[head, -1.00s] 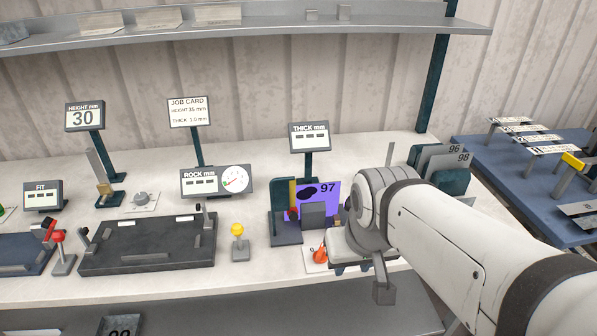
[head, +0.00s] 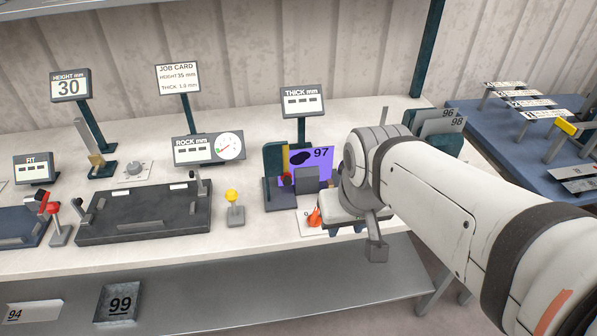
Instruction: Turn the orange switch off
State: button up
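The orange switch (head: 314,217) stands on a small white plate (head: 306,230) near the front edge of the bench, in front of the thickness gauge. My arm comes in from the right. My gripper (head: 347,231) is right beside the switch, its dark finger parts pointing down at the bench edge. The wrist hides part of the plate and the switch's right side. I cannot tell whether the gripper touches the switch, nor whether its fingers are open or shut.
The thickness gauge (head: 274,195) holds a purple plate marked 97 (head: 321,160) just behind the switch. A yellow-knobbed lever (head: 234,208) stands to the left, beside the dark rocking plate (head: 140,222). Dark racked plates (head: 438,135) stand behind my arm.

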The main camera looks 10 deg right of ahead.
aim_at(315, 220)
jog(key=u, duration=1.5)
jog(key=k, duration=1.05)
jog(key=z, duration=0.85)
jog(key=i, duration=1)
jog(key=z, duration=0.05)
